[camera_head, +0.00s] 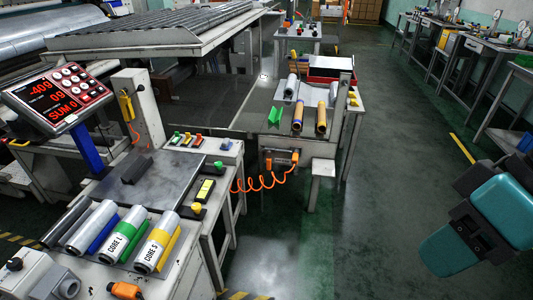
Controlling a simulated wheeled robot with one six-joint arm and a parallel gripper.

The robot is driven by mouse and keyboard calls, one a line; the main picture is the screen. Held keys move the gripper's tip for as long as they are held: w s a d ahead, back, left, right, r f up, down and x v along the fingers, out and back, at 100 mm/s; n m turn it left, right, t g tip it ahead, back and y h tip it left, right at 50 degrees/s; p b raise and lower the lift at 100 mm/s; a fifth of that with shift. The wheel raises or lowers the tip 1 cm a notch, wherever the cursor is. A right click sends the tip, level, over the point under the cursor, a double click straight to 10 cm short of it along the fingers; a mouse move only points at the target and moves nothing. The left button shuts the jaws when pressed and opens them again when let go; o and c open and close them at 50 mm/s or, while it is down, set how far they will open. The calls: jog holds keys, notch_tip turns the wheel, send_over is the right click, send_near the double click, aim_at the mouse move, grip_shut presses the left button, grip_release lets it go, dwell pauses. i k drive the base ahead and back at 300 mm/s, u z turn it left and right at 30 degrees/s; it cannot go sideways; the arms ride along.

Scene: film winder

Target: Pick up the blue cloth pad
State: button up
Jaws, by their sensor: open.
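No blue cloth pad can be clearly made out. A narrow blue piece (102,234) lies on the near left bench between a grey roll (89,226) and the roll marked CORE L (121,234). I cannot tell whether it is cloth. A blue post (87,148) holds up the tilted display. Teal and dark parts of my arm show at the right edge, over the floor and well apart from the benches. My gripper's fingers are not visible.
The bench's dark plate (150,183) carries a small dark block (137,170). The roll marked CORE S (156,244) lies at the front. A coiled orange cord (262,183) hangs between the benches. The green floor (385,150) is open at centre right.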

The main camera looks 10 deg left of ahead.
aim_at(227, 144)
jog(key=z, duration=0.25)
jog(key=i, duration=2.1)
jog(key=u, duration=1.2)
jog(key=i, duration=0.85)
jog(key=u, duration=1.25)
jog(key=i, duration=0.25)
jog(key=u, duration=0.1)
